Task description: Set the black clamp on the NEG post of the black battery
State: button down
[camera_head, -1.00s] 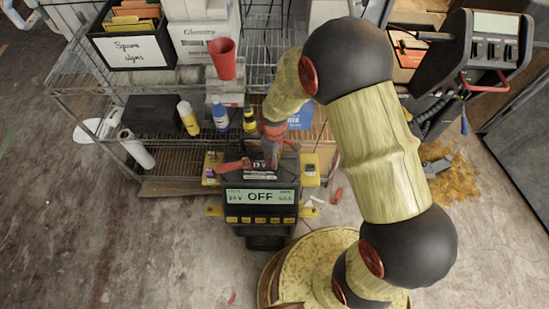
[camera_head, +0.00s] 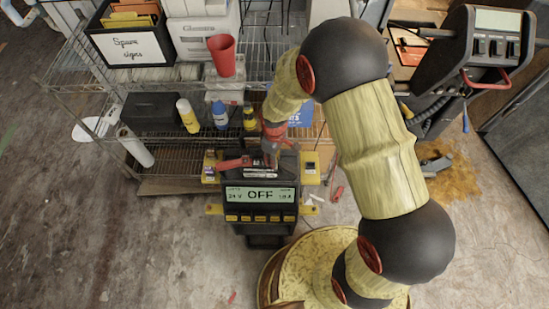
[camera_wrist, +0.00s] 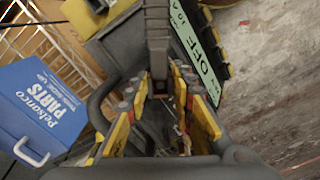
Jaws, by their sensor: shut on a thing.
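The black battery (camera_head: 262,172) sits behind the charger's display, below my gripper in the head view. A red clamp (camera_head: 233,163) lies at its left side. My gripper (camera_head: 271,152) is over the back right part of the battery, pointing down. In the wrist view my gripper (camera_wrist: 166,105) has its yellow-edged fingers closed around a dark piece, which I take to be the black clamp (camera_wrist: 158,45); it reaches up in that picture toward the charger side. The NEG post and the clamp's jaw are hidden or too dark, so I cannot tell whether they touch.
The charger (camera_head: 259,205) has a screen reading OFF and yellow brackets at both sides. A wire rack (camera_head: 170,85) stands close behind, with bottles, a red cup (camera_head: 222,56) and a blue parts box (camera_wrist: 40,105). Open floor lies left and in front.

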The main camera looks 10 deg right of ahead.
jog(key=shift+f, duration=0.3)
jog(key=c, duration=1.5)
grip_release()
jog(key=shift+o, duration=0.2)
notch_tip(320, 180, up, 12)
